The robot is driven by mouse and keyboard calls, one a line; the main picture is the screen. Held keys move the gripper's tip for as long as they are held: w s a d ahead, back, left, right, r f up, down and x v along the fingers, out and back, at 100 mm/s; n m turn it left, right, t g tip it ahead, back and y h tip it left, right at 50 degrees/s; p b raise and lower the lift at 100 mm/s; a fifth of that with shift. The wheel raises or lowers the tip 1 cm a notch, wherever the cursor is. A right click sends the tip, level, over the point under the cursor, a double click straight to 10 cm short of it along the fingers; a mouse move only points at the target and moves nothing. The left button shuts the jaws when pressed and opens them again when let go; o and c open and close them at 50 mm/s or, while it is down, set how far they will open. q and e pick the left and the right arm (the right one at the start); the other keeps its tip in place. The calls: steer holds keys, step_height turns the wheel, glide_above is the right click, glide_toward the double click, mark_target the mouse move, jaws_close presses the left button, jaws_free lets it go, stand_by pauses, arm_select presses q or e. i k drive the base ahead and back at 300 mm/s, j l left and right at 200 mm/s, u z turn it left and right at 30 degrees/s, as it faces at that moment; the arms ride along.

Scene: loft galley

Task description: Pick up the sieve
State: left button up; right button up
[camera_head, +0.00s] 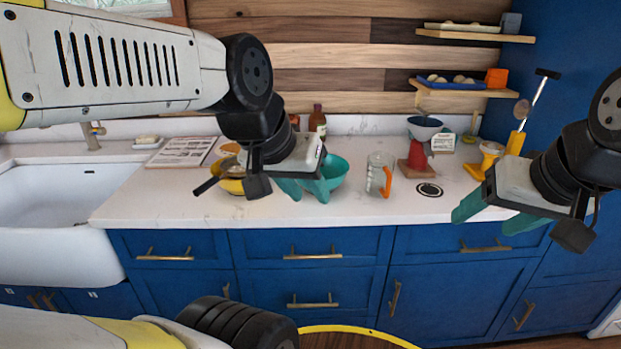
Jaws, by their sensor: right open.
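A yellow bowl-shaped thing (231,186) with a dark handle (206,186) pointing to the lower left stands on the counter and looks like the sieve. My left wrist hides part of it. My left gripper (304,189) is just to its right, in front of a teal bowl (337,171). Its teal fingers blend with the bowl, so their opening is unclear. My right gripper (498,216) is open and empty in front of the counter's right part, far from the sieve.
A glass jug with an orange handle (380,175), a red stand with a bowl (417,155) and yellow utensils (515,143) stand to the right. A bottle (317,121) is behind. A white sink (50,210) is at left. The counter's front left (140,205) is clear.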

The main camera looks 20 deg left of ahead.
mark_target(230, 168)
steer(key=i+l, duration=0.1)
steer(key=l, duration=0.35)
steer(key=l+u, duration=0.1)
steer(key=u, duration=0.35)
steer(key=l+u, duration=0.1)
steer(key=u, duration=0.35)
steer(key=l+u, duration=0.1)
steer(key=u, duration=0.35)
steer(key=l+u, duration=0.1)
steer(key=u, duration=0.35)
